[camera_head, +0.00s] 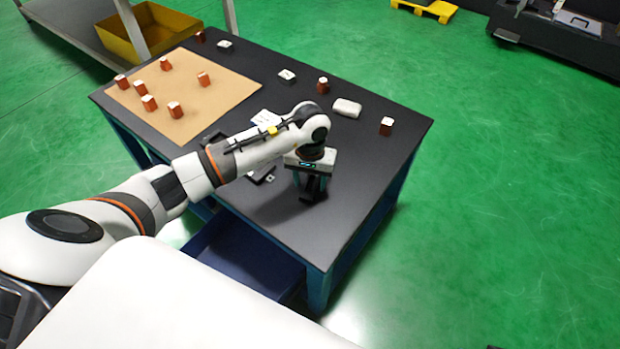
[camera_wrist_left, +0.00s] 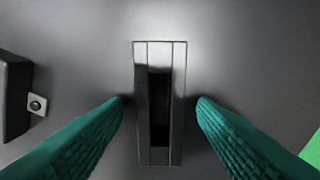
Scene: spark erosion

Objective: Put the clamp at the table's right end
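A dark grey, slotted rectangular piece, which I take to be the clamp (camera_wrist_left: 160,55), lies on the black table (camera_head: 365,205) in the left wrist view. My left gripper (camera_wrist_left: 160,103) is open, with one green finger on each side of the piece and a small gap visible on both sides. In the head view my left gripper (camera_head: 312,190) points down over the table's front right part, a short way in from the right end. The gripper and wrist largely hide the piece there. My right gripper is in neither view.
A tan mat (camera_head: 225,90) with several copper-coloured, white-topped blocks covers the table's left part. A dark block (camera_wrist_left: 14,95) lies left of the gripper. The right end is mostly clear.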

